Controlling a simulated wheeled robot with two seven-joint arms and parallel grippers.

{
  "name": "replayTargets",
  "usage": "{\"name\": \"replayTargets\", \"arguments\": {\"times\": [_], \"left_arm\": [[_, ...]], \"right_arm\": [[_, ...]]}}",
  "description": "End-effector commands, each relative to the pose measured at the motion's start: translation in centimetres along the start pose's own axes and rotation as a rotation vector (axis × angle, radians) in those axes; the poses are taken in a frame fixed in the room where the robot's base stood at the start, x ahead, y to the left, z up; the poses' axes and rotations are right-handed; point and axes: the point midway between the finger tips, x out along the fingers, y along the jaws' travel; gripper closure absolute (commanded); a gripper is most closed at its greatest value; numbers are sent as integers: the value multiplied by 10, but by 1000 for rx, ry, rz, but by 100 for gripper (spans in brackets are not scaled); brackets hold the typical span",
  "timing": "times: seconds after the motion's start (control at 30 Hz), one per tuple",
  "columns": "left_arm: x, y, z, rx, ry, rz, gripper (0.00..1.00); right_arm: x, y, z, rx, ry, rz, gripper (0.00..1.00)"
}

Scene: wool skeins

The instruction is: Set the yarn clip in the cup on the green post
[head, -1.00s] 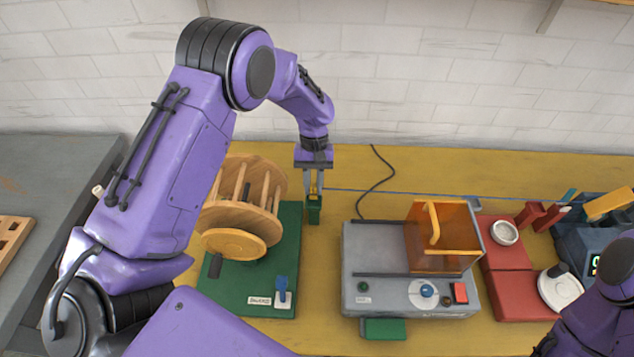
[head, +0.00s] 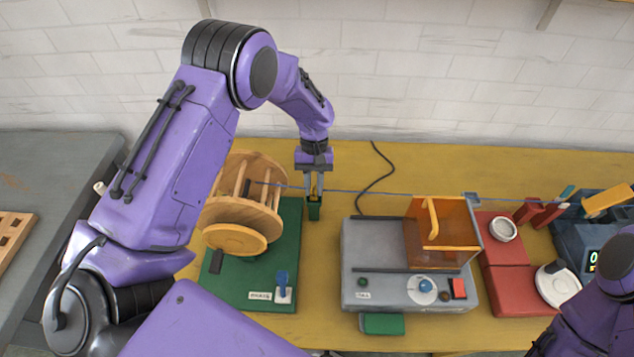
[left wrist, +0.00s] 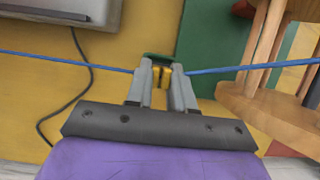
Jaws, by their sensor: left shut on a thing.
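My left gripper (head: 314,190) points down at the back of the table, right over the green post (head: 314,211). It is shut on the yarn clip, a small yellow piece that shows between the fingers in the left wrist view (left wrist: 160,76). A green edge of the post shows just beyond the fingertips there (left wrist: 158,57). The fingers hide the cup, so I cannot tell whether the clip touches it or sits inside. A blue yarn (head: 400,193) meets the fingers from both sides. My right gripper is out of view; only part of that arm shows at lower right.
A wooden reel (head: 240,205) on a green base (head: 285,240) stands close left of the post. A grey machine (head: 385,240) with an orange clear cover (head: 440,235) stands to the right. A black cable (head: 378,180) lies behind.

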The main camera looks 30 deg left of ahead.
Motion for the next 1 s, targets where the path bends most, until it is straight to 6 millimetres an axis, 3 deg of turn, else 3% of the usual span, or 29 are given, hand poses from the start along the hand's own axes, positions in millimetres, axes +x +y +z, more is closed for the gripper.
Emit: {"name": "replayTargets", "arguments": {"times": [0.1,0.13,0.2,0.57,1.0], "left_arm": [[0,0,0,0,0,0,100],[0,0,0,0,0,0,71],[0,0,0,0,0,0,48],[-6,0,-1,2,2,1,48],[-96,2,-4,1,2,2,48]], "right_arm": [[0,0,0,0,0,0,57],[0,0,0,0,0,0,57],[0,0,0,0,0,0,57],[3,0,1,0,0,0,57],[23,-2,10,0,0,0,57]]}}
